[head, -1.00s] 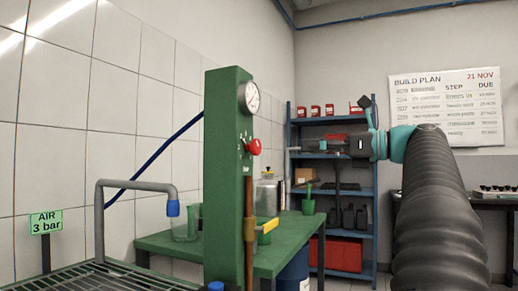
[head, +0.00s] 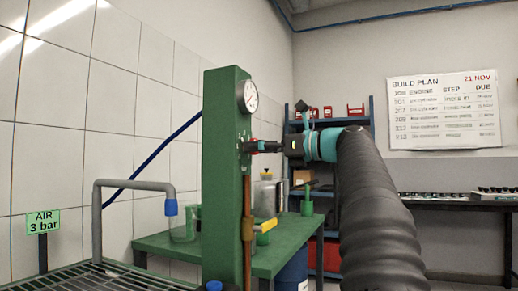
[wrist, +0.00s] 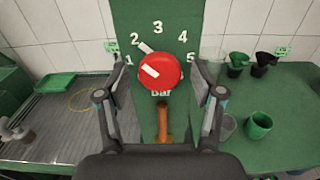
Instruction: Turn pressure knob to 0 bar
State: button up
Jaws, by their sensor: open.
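The red pressure knob (wrist: 162,72) sits on the green panel (wrist: 168,15), with white numbers 1 to 5 around it and "bar" below. Its pale pointer is at the upper left, close to the 2. My gripper (wrist: 159,85) is open, with one finger left of the knob and one right of it, apart from it as far as I can see. In the head view my gripper (head: 262,147) reaches the side of the green column (head: 223,190) at knob height and mostly hides the knob. A round white gauge (head: 248,96) is above it.
The green bench (wrist: 290,108) right of the panel holds a green cup (wrist: 258,125) and dark funnels. A metal grate (wrist: 65,115) lies on the left.

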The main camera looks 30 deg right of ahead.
jog(key=c, duration=1.1)
jog(key=shift+n, duration=0.3)
jog(key=shift+d+r+n+p, duration=0.1)
jog(key=shift+n+p, duration=0.6)
jog(key=shift+n, duration=8)
